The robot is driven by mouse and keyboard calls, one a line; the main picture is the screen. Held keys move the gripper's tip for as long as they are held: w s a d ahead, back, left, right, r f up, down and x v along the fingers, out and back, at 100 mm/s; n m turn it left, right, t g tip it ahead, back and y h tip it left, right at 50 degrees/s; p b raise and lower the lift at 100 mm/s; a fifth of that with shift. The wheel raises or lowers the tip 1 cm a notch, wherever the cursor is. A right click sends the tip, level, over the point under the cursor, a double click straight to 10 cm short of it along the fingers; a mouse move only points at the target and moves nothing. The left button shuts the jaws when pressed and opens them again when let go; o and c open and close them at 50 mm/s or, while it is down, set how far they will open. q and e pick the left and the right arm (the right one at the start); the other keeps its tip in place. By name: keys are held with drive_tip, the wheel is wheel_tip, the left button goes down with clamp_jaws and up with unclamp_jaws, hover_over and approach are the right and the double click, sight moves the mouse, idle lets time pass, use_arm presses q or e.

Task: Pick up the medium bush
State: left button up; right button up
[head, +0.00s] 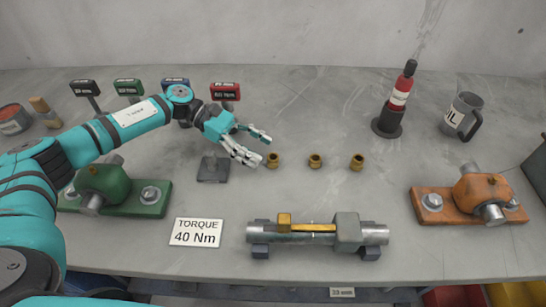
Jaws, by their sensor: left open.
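Three small brass bushes stand in a row on the grey table: a left bush (273,160), a middle bush (315,161) and a right bush (357,162). They look close in size, so I cannot tell which one is the medium one. My left gripper (264,149) is open with its fingers pointing right, and its fingertips are beside the left bush. Nothing shows between the fingers. I cannot tell whether a finger touches that bush. My right gripper is not in view.
A metal shaft assembly with a yellow key (312,227) lies in front of the bushes. A "TORQUE 40 Nm" sign (197,232), a green housing (104,184) and an orange housing (482,189) stand around. A red bottle (400,95) and a mug (461,116) stand behind right.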

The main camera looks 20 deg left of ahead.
sight(271, 156)
use_arm(q)
drive_tip(key=p+x, duration=0.1)
drive_tip(key=x, duration=0.2)
drive_tip(key=shift+d+f, duration=0.1)
drive_tip(key=shift+d, duration=0.25)
drive_tip(key=shift+a, duration=0.1)
clamp_jaws()
